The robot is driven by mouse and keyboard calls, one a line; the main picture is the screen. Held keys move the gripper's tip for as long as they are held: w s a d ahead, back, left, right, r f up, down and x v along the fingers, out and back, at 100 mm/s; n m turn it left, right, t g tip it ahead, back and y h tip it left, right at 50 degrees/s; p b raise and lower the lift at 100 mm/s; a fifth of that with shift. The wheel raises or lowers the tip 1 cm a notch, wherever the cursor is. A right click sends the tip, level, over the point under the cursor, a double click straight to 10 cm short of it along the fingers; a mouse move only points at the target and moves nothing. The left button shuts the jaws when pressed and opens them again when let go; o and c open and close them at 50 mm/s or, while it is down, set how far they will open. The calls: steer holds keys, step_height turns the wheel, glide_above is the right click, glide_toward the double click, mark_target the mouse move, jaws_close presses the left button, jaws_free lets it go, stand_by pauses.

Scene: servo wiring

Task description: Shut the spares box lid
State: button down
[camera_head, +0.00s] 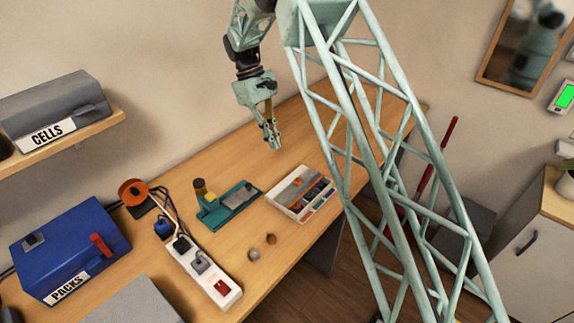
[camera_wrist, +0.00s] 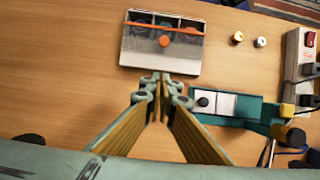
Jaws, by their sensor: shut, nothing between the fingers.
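The spares box (camera_head: 287,212) is a white tray on the wooden table, right of the teal fixture. A grey lid (camera_head: 288,189) with an orange knob (camera_head: 298,182) covers its back-left part. Compartments with small parts show uncovered along its front-right side. In the wrist view the box is at the top, with the lid (camera_wrist: 142,53) over its nearer half and the orange knob (camera_wrist: 165,40) near the middle. My gripper (camera_head: 274,145) is shut and empty, above the table behind the box. In the wrist view its fingertips (camera_wrist: 163,79) appear just below the lid's near edge.
The teal fixture (camera_head: 237,197) stands left of the box. Two small round pieces (camera_head: 262,246) lie in front of it. A white power strip (camera_head: 201,270) with plugs and a blue PACKS box (camera_head: 68,244) are farther left. Table behind the box is clear.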

steer(key=shift+f, duration=0.1)
glide_toward(294, 183)
steer(key=f, duration=0.1)
steer(key=w+a+f, duration=0.1)
steer(key=f, duration=0.2)
steer(key=shift+w+a+f, duration=0.2)
steer(key=shift+w+f, duration=0.05)
steer(key=shift+f, duration=0.1)
steer(key=shift+s+d+r, duration=0.25)
steer(key=shift+s+d, duration=0.6)
steer(key=shift+d, duration=0.2)
steer(key=shift+s+d+f, duration=0.1)
steer(key=shift+s+d, duration=0.25)
steer(key=shift+d, duration=0.05)
steer(key=shift+s, duration=0.1)
